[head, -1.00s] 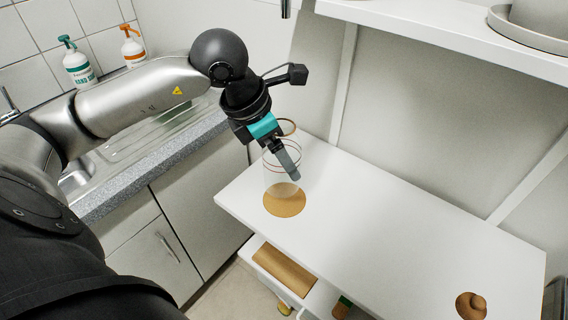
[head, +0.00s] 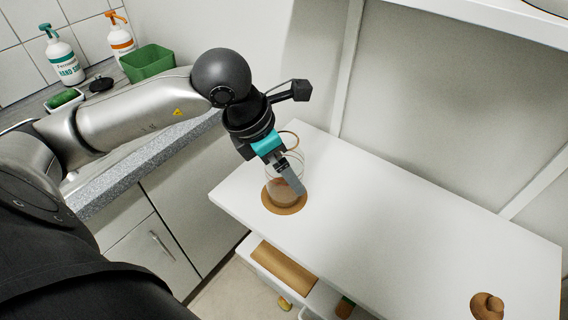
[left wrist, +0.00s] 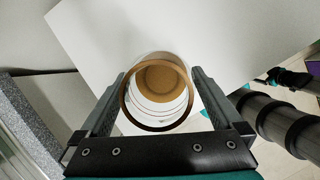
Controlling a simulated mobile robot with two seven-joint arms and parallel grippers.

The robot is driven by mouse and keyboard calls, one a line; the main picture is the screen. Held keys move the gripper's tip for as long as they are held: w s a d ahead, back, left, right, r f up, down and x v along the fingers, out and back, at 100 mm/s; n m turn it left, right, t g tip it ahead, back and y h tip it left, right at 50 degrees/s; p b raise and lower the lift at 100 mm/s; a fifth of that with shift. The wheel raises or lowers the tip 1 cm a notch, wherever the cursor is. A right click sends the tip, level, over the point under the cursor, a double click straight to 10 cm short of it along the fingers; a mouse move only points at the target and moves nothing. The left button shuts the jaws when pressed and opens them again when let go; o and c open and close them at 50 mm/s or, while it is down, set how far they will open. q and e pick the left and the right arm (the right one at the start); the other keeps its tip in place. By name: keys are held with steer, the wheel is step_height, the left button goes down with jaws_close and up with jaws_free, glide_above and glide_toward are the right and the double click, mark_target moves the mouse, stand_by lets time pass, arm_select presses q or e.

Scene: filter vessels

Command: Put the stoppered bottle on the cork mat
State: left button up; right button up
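The left wrist view shows the rim (left wrist: 127,112) between the two fingers (left wrist: 160,85), which are shut on the vessel's sides. I see no stopper in its mouth. The round cork mat (head: 271,206) is directly under the vessel, near the left end of the white table. The vessel's base appears at or just above the mat; I cannot tell whether it touches. Dark and teal parts at the right of the left wrist view look like my right arm; its fingers are not clear.
A brown knobbed lid or stopper (head: 488,306) lies at the table's (head: 400,225) right front. The table between is clear. An open drawer (head: 318,298) is below the front edge.

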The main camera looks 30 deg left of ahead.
arm_select(q)
steer(key=shift+r+p, duration=0.25)
steer(key=shift+p, duration=0.05)
steer(key=v, duration=1.1)
steer(key=shift+s+r+p, duration=0.15)
steer(key=shift+r+p, duration=0.2)
